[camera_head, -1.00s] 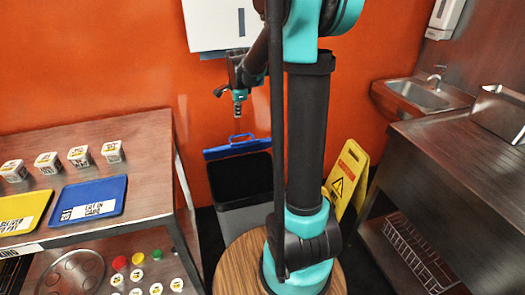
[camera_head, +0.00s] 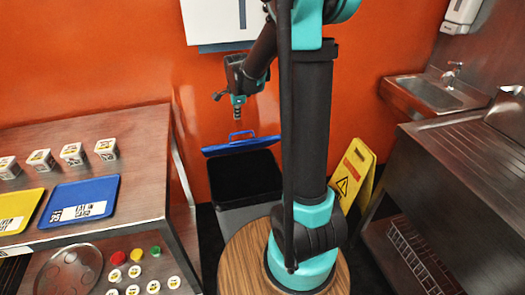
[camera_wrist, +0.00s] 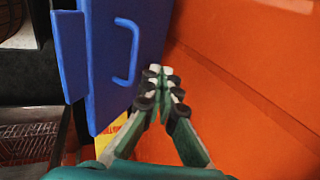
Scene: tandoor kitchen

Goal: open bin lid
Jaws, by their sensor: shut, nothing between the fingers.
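The bin (camera_head: 250,216) is grey and stands on the floor by the orange wall, with its dark inside showing. Its blue lid (camera_head: 218,151) is raised along the back edge, with a blue loop handle (camera_head: 242,133) at the top. In the wrist view the lid (camera_wrist: 100,75) is at the left, with its handle (camera_wrist: 134,50) facing the fingers. My gripper (camera_head: 237,119) points down just above the handle in the head view. In the wrist view my gripper (camera_wrist: 162,76) has its fingertips together, empty, beside the lid and apart from the handle.
A table with a blue tray (camera_head: 108,188), a yellow tray (camera_head: 36,202) and several small cups stands left. A yellow floor sign (camera_head: 352,172) is right of the bin. A sink (camera_head: 425,93) and metal counter (camera_head: 455,150) are at the right. A white wall box (camera_head: 205,22) hangs above.

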